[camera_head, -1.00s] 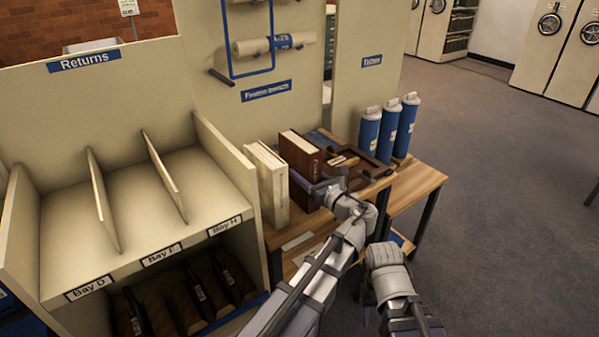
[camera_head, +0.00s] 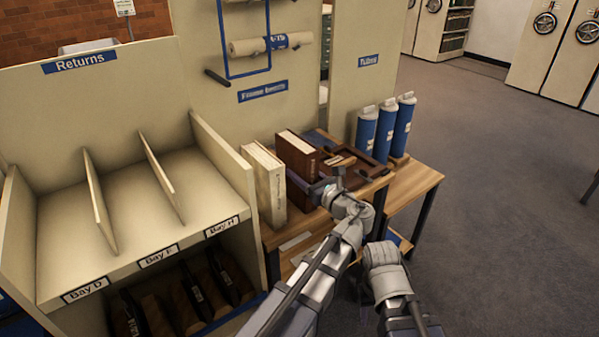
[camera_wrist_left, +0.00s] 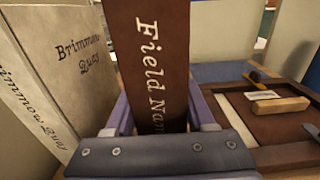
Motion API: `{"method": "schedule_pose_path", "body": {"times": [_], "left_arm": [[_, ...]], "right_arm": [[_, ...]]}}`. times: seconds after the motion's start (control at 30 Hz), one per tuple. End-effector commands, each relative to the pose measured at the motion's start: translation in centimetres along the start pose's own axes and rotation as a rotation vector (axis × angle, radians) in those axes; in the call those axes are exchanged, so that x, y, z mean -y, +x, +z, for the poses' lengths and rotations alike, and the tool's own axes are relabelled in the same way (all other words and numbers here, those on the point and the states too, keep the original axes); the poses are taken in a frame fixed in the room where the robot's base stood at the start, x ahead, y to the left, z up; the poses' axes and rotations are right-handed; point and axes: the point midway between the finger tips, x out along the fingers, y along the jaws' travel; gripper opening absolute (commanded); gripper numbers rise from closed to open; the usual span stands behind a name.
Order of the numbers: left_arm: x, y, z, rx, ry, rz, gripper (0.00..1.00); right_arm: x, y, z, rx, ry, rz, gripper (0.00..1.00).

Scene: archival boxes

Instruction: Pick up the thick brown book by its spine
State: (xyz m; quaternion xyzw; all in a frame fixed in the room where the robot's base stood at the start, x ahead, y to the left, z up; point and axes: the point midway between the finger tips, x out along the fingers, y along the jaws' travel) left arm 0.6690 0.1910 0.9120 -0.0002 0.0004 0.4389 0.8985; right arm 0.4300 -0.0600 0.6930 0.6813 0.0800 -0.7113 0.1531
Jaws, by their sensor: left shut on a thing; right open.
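The thick brown book (camera_head: 297,158) stands upright on the wooden table, right of the cream volumes. In the left wrist view its spine (camera_wrist_left: 150,60) faces me, lettered "Field Nam…", with the lower end hidden by my gripper. My left gripper (camera_head: 322,190) is at the spine; in the wrist view its purple fingers (camera_wrist_left: 163,112) sit one on each side of the book, shut on it. My right gripper (camera_head: 368,288) hangs low in front of the table, open and apart from the book; its fingertips are barely visible.
Cream volumes (camera_head: 265,185) stand close on the book's left. A brown wooden tray (camera_head: 375,170) lies to the right, with blue tubes (camera_head: 385,130) behind it. The Returns shelf (camera_head: 120,240) with bays and dividers stands at the left. Open floor (camera_head: 500,200) lies at the right.

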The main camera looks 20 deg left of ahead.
Motion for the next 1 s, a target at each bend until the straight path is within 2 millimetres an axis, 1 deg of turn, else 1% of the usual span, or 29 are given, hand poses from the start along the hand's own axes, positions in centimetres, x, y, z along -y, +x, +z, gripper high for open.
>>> {"method": "schedule_pose_path", "body": {"times": [0.27,0.47,0.7,0.8,0.9,1.0], "left_arm": [[0.0,0.0,2.0,0.003,0.001,0.000,0.00],[0.0,0.0,4.6,0.004,0.001,0.000,0.00],[0.0,0.0,8.1,0.004,0.001,0.000,0.00],[0.0,0.0,9.2,0.004,0.001,0.000,0.00],[0.0,0.0,9.9,0.004,0.001,0.000,0.00],[0.0,0.0,10.1,0.003,0.001,0.000,0.00]], "right_arm": [[-0.2,-1.9,0.1,0.000,0.000,0.000,0.50],[-0.4,-4.5,0.3,0.000,0.000,0.000,0.50],[-0.8,-8.0,0.5,0.000,0.000,0.000,0.50],[-0.9,-9.1,0.5,0.000,0.000,0.000,0.50],[-0.9,-9.8,0.6,0.000,0.000,0.000,0.50],[-0.9,-10.0,0.6,0.000,0.000,0.000,0.50]]}}
